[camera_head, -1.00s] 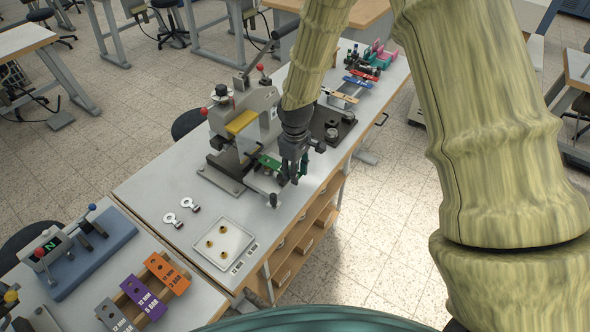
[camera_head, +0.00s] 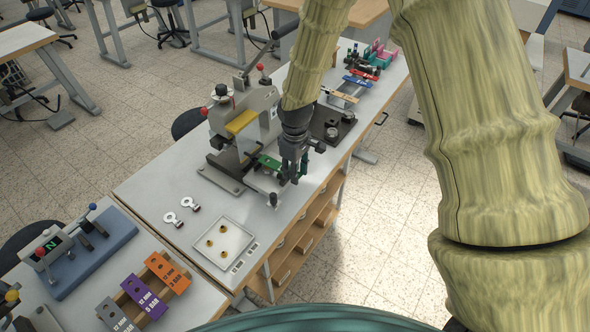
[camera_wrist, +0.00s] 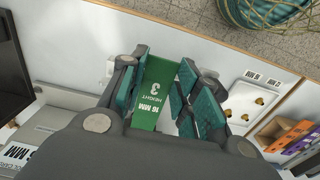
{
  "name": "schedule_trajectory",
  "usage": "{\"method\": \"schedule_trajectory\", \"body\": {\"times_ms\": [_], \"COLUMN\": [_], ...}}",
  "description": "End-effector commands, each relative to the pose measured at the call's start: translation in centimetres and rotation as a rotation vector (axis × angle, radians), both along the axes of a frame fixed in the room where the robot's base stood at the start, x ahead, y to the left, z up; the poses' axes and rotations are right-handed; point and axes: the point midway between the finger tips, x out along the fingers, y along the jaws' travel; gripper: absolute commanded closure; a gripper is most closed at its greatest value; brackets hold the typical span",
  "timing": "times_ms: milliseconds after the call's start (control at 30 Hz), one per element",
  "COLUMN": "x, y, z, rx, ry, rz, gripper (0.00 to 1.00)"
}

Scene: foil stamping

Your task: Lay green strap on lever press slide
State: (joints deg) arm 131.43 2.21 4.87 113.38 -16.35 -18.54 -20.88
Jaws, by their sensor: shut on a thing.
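The lever press (camera_head: 238,125) stands on the bench, a grey machine with a yellow block and red-knobbed levers. A pale slide plate (camera_head: 258,183) sticks out from its front toward my gripper. My gripper (camera_head: 292,178) is at the front right of the press, pointing down, shut on the green strap (camera_head: 268,161). The strap's free end reaches left toward the press. In the wrist view the green strap (camera_wrist: 157,88), marked 16 MM, lies between the teal finger pads (camera_wrist: 165,95). I cannot tell whether the strap touches the slide.
A white tray (camera_head: 245,257) with brass parts and two ring-ended pieces (camera_head: 182,210) lie nearer on the bench. A dark plate with round parts (camera_head: 333,124) and a rack of coloured straps (camera_head: 357,82) are behind my gripper. The bench edge is close on the right.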

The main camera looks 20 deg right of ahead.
Motion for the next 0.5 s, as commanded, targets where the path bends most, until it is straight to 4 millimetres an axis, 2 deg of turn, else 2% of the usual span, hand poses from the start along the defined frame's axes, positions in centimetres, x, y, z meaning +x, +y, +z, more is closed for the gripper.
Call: {"method": "schedule_trajectory", "body": {"times_ms": [500], "x": [0.0], "y": [-0.01], "z": [-1.04], "rx": [0.0], "ry": [0.0], "rz": [0.0], "gripper": [0.85]}}
